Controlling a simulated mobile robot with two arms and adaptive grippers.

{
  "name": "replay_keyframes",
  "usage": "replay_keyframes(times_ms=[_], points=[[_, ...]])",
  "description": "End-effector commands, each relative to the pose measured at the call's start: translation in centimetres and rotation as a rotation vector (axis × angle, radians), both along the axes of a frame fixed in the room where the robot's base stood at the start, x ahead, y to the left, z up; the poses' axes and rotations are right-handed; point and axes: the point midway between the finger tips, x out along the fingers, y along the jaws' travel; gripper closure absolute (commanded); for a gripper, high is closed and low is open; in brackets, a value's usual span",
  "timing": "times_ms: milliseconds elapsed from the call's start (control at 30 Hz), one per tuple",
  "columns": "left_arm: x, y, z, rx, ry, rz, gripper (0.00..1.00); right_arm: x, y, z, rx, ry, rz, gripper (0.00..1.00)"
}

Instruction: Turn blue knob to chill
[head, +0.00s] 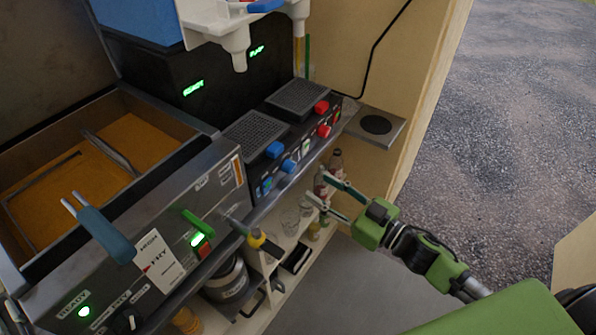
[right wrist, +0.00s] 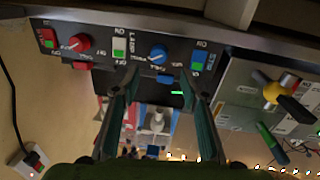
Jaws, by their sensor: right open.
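The blue knob (head: 289,166) is on the dark front panel of the two-spout machine, below a blue block (head: 274,149). In the right wrist view the blue knob (right wrist: 159,54) has a white pointer mark and small lettering around it, too small to read surely. My right gripper (head: 316,186) is open and empty in front of the panel, to the right of the knob in the head view. In the right wrist view its two fingers (right wrist: 160,82) are apart, with the knob seen between and beyond their tips. I see no contact. My left gripper is not in view.
A red knob (head: 324,131) and lit switches share the panel. A fryer (head: 215,165) with a green lever (head: 198,222) and a yellow-handled valve (head: 257,239) stands at left. Bottles (head: 335,162) and glasses stand on a shelf below. Open floor lies right.

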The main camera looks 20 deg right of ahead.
Motion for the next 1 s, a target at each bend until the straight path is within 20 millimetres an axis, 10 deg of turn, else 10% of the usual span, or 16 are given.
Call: replay_keyframes(times_ms=[400,867,1000], points=[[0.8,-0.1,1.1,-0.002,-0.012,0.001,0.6,6.2,3.7,0.1,0.0,-0.002,-0.002,0.6],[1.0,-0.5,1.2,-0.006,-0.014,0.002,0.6,7.2,4.4,-0.1,0.0,0.001,-0.001,0.6],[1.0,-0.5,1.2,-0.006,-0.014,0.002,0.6,7.2,4.4,-0.1,-0.001,0.0,-0.001,0.96]])
